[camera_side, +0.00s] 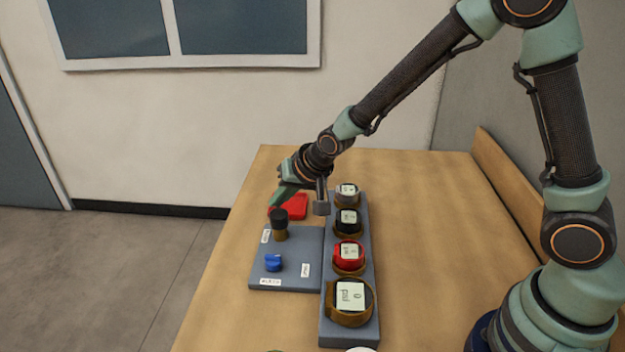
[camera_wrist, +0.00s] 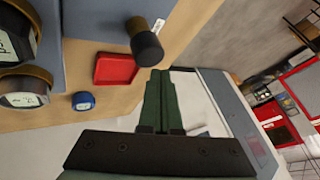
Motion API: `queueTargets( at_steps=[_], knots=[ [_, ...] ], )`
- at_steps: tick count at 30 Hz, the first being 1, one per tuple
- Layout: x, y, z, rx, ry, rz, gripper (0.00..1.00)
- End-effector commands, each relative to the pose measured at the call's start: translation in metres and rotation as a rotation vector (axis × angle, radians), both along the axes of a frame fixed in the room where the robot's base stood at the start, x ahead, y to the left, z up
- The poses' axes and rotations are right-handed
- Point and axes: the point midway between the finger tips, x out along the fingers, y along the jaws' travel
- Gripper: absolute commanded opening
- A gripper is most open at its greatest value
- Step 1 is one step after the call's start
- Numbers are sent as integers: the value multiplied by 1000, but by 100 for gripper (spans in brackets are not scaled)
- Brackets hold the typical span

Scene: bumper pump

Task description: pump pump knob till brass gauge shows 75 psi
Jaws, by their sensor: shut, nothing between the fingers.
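The pump knob (camera_side: 280,217), a black cap on a brass-coloured post, stands upright on the low blue-grey panel (camera_side: 308,245). It also shows in the wrist view (camera_wrist: 147,46). The brass gauge (camera_side: 349,299) is nearest the camera in the row of gauges, and its face appears to read 0 psi. My gripper (camera_side: 274,201) is shut and empty. Its green fingertips are just above and behind the knob in the side view, close to the red tray, and look apart from the knob. In the wrist view the shut fingers (camera_wrist: 160,76) point just below the knob.
A blue knob (camera_side: 273,262) sits on the panel near small white labels. Red (camera_side: 349,258), black (camera_side: 348,221) and grey (camera_side: 347,194) gauges stand in the row on the right. A red tray (camera_side: 293,203) lies behind the panel. The wooden table right of the gauges is clear.

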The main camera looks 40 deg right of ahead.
Motion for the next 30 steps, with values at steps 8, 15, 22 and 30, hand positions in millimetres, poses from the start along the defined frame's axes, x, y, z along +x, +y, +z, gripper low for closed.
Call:
queueTargets(
  at_steps=[8, 15, 22, 30],
  knots=[
    [0, 0, -1, 0, 0, 0, 0],
    [-1, 2, -8, 2, 2, 2, 0],
    [0, 3, -9, 3, 0, 2, 0],
    [0, 3, -10, 2, 1, 2, 0]
  ],
)
